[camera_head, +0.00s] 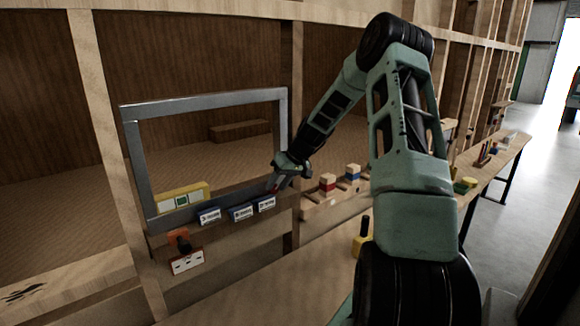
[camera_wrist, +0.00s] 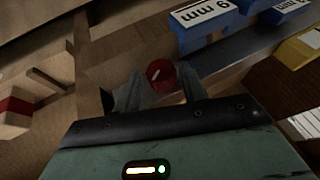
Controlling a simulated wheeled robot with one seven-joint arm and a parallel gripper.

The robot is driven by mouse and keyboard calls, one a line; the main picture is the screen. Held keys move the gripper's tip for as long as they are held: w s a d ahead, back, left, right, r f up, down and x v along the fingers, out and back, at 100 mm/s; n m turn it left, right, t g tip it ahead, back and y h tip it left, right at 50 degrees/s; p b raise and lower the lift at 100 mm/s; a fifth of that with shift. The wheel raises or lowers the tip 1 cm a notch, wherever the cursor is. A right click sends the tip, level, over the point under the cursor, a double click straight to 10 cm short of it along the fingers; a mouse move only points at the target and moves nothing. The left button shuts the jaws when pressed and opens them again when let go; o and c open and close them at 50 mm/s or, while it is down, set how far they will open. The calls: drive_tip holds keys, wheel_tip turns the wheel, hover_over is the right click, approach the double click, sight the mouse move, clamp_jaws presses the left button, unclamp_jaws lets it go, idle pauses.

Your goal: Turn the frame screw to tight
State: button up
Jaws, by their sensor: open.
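The frame screw shows as a round red knob (camera_wrist: 161,75) with a short white mark, slanted, in the wrist view. In the head view only a bit of red (camera_head: 271,186) shows at the lower right of the grey metal window frame (camera_head: 137,170). My gripper (camera_head: 279,180) is at that corner. In the wrist view my gripper (camera_wrist: 159,84) is open, one finger on each side of the red knob. I cannot tell whether either finger touches it.
Blue blocks with white size labels (camera_head: 209,217) line the frame's lower rail, left of my gripper. A yellow box (camera_head: 182,197) sits behind the rail. Below is an orange-and-black part (camera_head: 181,241) above a white plate (camera_head: 187,262). Red-topped blocks (camera_head: 327,182) stand to the right.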

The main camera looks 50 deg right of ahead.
drive_tip(key=b+v, duration=0.3)
drive_tip(key=v, duration=1.3)
drive_tip(key=shift+r, duration=0.25)
drive_tip(key=shift+s, duration=0.1)
